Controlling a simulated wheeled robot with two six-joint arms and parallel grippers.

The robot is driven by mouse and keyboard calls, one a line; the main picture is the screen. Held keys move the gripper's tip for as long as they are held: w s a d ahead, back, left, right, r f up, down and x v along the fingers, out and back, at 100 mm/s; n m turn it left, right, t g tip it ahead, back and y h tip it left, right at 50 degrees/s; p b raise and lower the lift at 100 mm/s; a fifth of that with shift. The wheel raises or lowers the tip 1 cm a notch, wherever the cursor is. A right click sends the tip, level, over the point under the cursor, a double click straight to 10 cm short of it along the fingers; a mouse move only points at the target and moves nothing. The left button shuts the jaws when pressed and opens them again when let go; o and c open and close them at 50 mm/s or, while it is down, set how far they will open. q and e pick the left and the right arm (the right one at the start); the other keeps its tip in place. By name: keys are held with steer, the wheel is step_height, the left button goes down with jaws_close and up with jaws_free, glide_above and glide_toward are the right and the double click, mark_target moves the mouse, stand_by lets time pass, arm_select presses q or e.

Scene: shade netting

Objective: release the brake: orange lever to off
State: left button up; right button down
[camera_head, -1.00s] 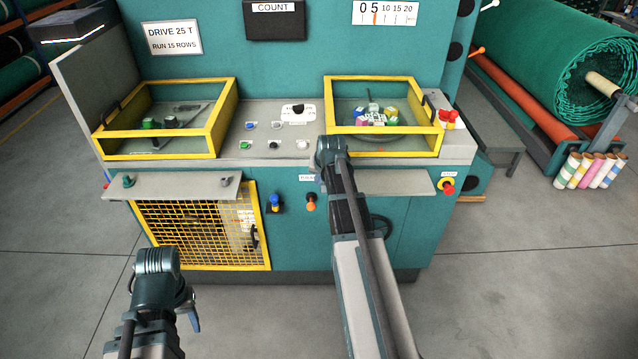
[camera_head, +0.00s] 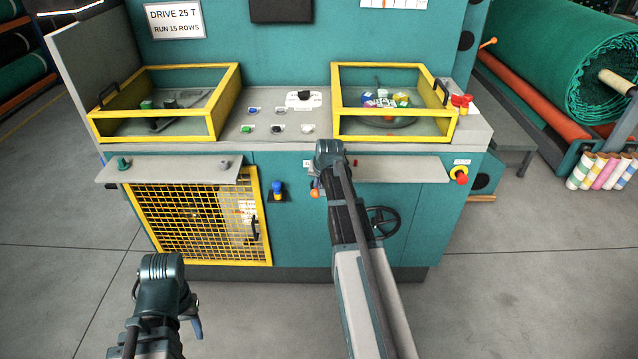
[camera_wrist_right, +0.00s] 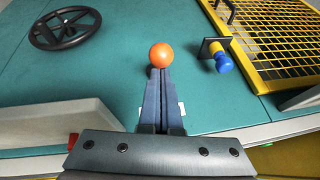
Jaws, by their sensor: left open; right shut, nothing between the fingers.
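The orange lever (camera_head: 315,188) is on the teal front of the machine, partly hidden by my right arm in the head view. In the right wrist view its round orange knob (camera_wrist_right: 161,55) faces the camera and covers most of the lever's base. My right gripper (camera_wrist_right: 160,72) is shut and empty, its fingertips at the edge of the knob in that picture; I cannot tell whether they touch. In the head view its fingers are hidden behind the wrist. My left gripper (camera_head: 165,300) is open, low at the left, away from the machine; its jaws are mostly hidden.
A blue lever (camera_head: 277,190) stands beside the orange one, near the yellow mesh guard (camera_head: 195,215). A black handwheel (camera_head: 383,222) is on the other side. A grey ledge (camera_head: 400,170) juts out above right. A red stop button (camera_head: 461,180) is further right. The floor in front is clear.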

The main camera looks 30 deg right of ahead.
steer(key=shift+s+a+f+b, duration=0.2)
steer(key=shift+s+f+b, duration=0.2)
steer(key=shift+b, duration=0.3)
step_height(320, 180, down, 14)
steer(key=s+a+t+h+b, duration=0.1)
steer(key=t+b, duration=0.4)
steer(key=b, duration=1.6)
steer(key=shift+s+a+f+n+t+h+b, duration=0.2)
steer(key=shift+s+a+n+t+h+b, duration=0.15)
steer(key=shift+s+h, duration=0.55)
steer(key=shift+w, duration=0.1)
steer(key=shift+r, duration=0.1)
